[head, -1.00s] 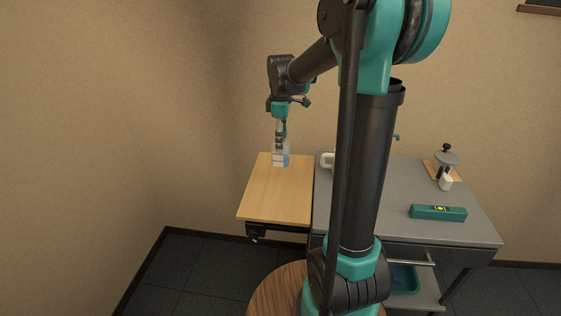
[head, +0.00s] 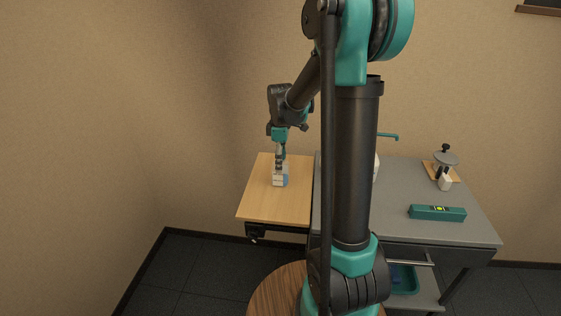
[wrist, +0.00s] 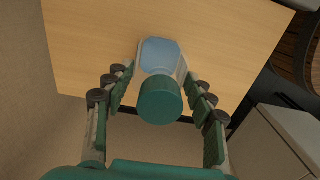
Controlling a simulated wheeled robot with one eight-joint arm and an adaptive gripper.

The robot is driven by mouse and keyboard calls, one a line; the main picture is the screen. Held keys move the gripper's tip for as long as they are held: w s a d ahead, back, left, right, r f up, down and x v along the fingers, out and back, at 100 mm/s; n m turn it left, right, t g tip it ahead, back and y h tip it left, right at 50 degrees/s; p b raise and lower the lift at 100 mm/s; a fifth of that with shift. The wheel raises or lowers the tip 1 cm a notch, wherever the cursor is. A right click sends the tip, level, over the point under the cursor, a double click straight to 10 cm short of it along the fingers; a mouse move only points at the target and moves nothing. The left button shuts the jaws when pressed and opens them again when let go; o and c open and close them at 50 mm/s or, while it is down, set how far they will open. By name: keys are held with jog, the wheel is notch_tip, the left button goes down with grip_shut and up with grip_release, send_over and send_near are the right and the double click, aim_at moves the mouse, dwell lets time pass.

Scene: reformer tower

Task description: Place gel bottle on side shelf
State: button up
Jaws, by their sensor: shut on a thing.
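The gel bottle (head: 280,180) is a small, pale blue and white bottle over the wooden side shelf (head: 262,206). In the wrist view the bottle (wrist: 160,55) has a green round cap facing the camera and a light blue body below it. My gripper (head: 280,164) is above the bottle, pointing down, with its fingers closed on both sides of it. The bottle looks upright. Its base is on or just above the shelf; I cannot tell which.
The grey cart top (head: 405,190) adjoins the shelf on the right. It carries a teal level-like box (head: 437,213), a small white container (head: 445,183) and a stand with a grey disc (head: 446,158). A white object is mostly hidden behind my arm. The shelf's front part is clear.

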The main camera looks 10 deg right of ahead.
jog(key=shift+f, duration=0.1)
jog(key=o, duration=1.5)
notch_tip(320, 180, up, 12)
jog(key=shift+s+d+f, duration=0.1)
jog(key=shift+s, duration=0.25)
jog(key=s+d+f+m+t, duration=0.2)
jog(key=s+f+m, duration=0.5)
jog(key=s, duration=0.3)
jog(key=s+d+f+m+t, duration=0.2)
jog(key=s+f+m, duration=0.5)
jog(key=s, duration=0.4)
jog(key=shift+s+f, duration=0.25)
jog(key=shift+f, duration=0.65)
